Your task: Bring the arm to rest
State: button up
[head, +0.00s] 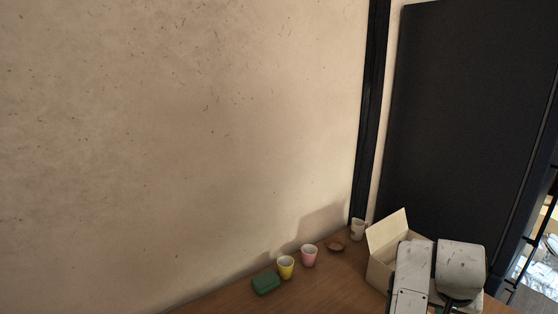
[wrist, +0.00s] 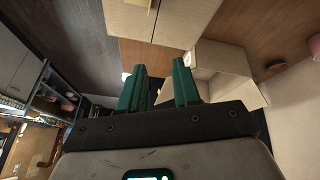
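In the head view my arm shows at the lower right as white, scuffed links (head: 411,277), in front of the open box. My gripper's fingers are hidden there. In the wrist view my gripper (wrist: 160,86) shows two green fingers spread apart, with nothing held between them.
On the wooden table (head: 325,291) stand a cream open box (head: 387,234), a white cup (head: 358,229), a brown dish (head: 335,245), a pink cup (head: 309,256), a yellow cup (head: 286,267) and a green block (head: 266,283). A clay wall rises behind. A dark panel (head: 470,110) stands at right.

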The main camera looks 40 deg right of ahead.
jog(key=a+f+n, duration=0.2)
jog(key=a, duration=0.1)
jog(key=a+f+n+t, duration=0.1)
jog(key=a+f+n, duration=0.2)
jog(key=a, duration=0.1)
jog(key=a+f+n, duration=0.2)
jog(key=a, duration=0.1)
jog(key=shift+w+a+f+n+t+y, duration=0.3)
jog(key=shift+a, duration=0.1)
jog(key=s+a+f+n+y, duration=0.2)
jog(key=s+a+f, duration=0.2)
jog(key=a, duration=0.5)
jog(key=s+a+f+n+y, duration=0.2)
jog(key=s+a+f+n, duration=0.1)
jog(key=a, duration=0.6)
jog(key=shift+s+f+g, duration=0.4)
jog(key=shift+s+f, duration=0.15)
jog(key=shift+f, duration=0.3)
